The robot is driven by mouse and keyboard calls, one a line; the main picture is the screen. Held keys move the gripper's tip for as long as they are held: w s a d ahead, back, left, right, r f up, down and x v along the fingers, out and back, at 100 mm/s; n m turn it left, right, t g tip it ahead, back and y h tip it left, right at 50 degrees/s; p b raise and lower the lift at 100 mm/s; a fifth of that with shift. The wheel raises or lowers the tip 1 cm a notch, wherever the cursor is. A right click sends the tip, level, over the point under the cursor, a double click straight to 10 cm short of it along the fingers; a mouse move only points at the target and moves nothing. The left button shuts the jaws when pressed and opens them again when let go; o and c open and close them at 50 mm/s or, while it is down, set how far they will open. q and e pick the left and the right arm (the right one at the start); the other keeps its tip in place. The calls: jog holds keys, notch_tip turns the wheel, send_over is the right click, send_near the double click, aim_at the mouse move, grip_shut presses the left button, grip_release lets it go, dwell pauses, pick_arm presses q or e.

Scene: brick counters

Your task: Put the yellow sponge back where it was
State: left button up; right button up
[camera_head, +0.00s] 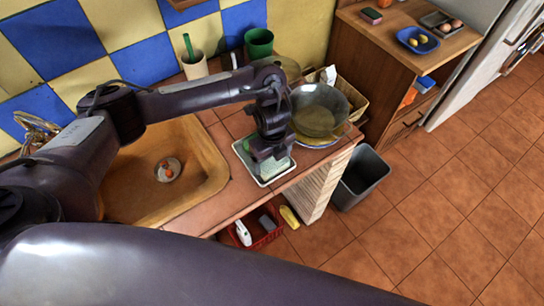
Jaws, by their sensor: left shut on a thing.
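My left gripper (268,163) reaches from the left over the counter and points down at a small white-and-green rimmed tray (243,149). It is shut on a pale yellowish block, which looks like the yellow sponge (277,170), low over or in the tray. The fingers hide much of the block, and I cannot tell whether it touches the tray. My right gripper is not in view.
A sink (135,185) lies left of the tray. A glass bowl (320,112) on plates stands close on the right. Green cups (259,43) stand behind. Below the counter are a red basket (262,238), a yellow item (289,217) and a grey bin (360,180).

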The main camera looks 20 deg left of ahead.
aim_at(272, 161)
pick_arm(q)
jog(key=o, duration=0.9)
jog(key=shift+f, duration=0.1)
jog(key=shift+r, duration=0.3)
notch_tip(272, 161, up, 12)
jog(key=p, duration=0.2)
jog(key=shift+f, duration=0.15)
